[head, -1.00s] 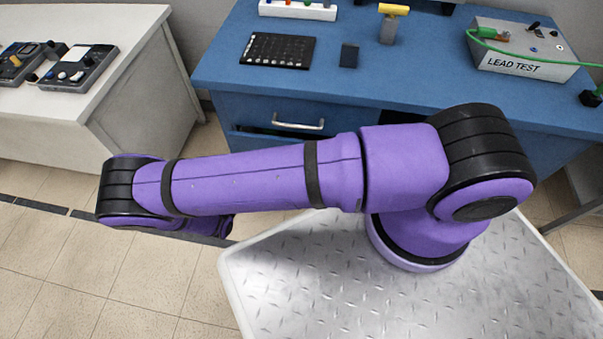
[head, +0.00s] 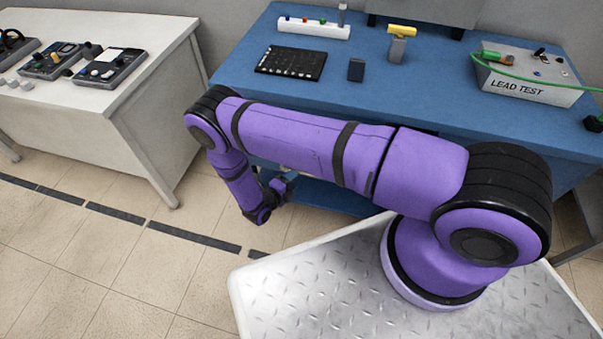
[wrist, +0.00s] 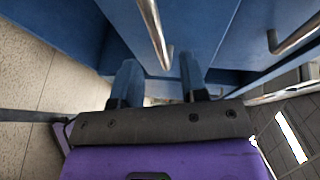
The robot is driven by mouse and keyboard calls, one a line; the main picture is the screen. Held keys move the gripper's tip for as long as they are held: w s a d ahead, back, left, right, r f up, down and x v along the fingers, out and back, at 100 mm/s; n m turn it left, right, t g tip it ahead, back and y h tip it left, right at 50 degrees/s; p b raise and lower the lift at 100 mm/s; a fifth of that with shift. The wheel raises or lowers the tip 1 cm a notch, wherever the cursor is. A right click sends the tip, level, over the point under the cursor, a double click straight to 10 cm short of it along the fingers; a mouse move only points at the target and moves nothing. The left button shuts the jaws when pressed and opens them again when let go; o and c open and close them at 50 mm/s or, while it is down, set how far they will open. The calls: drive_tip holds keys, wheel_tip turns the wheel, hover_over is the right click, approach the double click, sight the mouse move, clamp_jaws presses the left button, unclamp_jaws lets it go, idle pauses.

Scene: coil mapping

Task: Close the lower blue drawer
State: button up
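The blue bench (head: 330,75) fills the back of the head view; my arm hides most of its drawer fronts. A blue panel (head: 325,194) shows low under my arm; I cannot tell if it is the lower drawer. In the wrist view, which is turned sideways, the blue drawer front with the nearer metal handle (wrist: 155,35) appears to be the lower one. A second handle (wrist: 294,34) lies to its right on another front. My gripper (wrist: 158,68) is open, its fingers apart near the end of the nearer handle. Contact cannot be told.
A white table (head: 150,75) with control boxes (head: 110,67) stands at the left. A black keypad (head: 291,62) and the lead test box (head: 528,80) rest on the bench. Tiled floor (head: 110,255) is open at the left front.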

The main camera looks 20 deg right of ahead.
drive_tip(key=shift+x, duration=2.85)
clamp_jaws()
drive_tip(key=shift+w, duration=0.1)
